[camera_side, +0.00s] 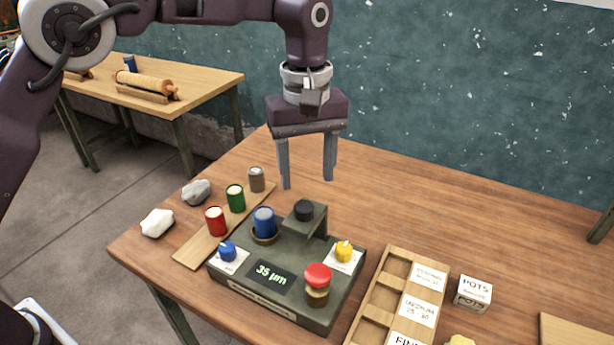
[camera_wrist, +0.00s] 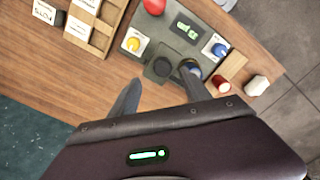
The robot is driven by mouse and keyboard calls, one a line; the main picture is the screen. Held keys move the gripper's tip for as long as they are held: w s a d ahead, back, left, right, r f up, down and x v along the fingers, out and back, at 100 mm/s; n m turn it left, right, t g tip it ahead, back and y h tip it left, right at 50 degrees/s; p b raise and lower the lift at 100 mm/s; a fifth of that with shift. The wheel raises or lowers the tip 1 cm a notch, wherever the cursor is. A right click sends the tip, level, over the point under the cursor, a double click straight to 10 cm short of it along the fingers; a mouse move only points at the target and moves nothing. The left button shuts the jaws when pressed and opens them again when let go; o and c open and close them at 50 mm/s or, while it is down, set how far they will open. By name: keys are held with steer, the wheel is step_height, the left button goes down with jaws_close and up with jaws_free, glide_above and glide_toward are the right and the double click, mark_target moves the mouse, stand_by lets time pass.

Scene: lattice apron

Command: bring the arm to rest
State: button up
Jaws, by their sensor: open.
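My gripper (camera_side: 307,182) hangs above the wooden table (camera_side: 420,190), behind the grey-green measuring device. Its two fingers point down, apart, with nothing between them. In the wrist view my gripper (camera_wrist: 158,92) also shows spread fingers, and the device lies beyond them. The device (camera_side: 240,290) has a lit display reading "35 µm", a red button, a blue knob, a yellow knob and a black-topped post. A blue cylinder (camera_side: 264,220) stands upright in a round seat on the device.
Red (camera_side: 215,221), green (camera_side: 235,198) and grey-brown (camera_side: 257,179) cylinders stand on a wooden strip left of the device. White (camera_side: 157,223) and grey (camera_side: 196,192) lumps lie beside it. A labelled wooden tray (camera_side: 385,280) and a POTS block (camera_side: 473,293) are right. The table's back right is clear.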

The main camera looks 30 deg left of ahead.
steer(key=shift+a+r, duration=0.1)
steer(key=s+a+r+m+t, duration=0.2)
steer(key=s+a+r+m, duration=0.2)
steer(key=s+a+r, duration=0.7)
steer(key=s+a+f+m+t, duration=0.1)
steer(key=s+a+f+m, duration=0.1)
steer(key=s, duration=0.7)
steer(key=s+a+f+m+t, duration=0.2)
steer(key=s+a+f+m, duration=0.1)
steer(key=s, duration=0.6)
steer(key=shift+a+t, duration=0.3)
steer(key=shift+a, duration=0.6)
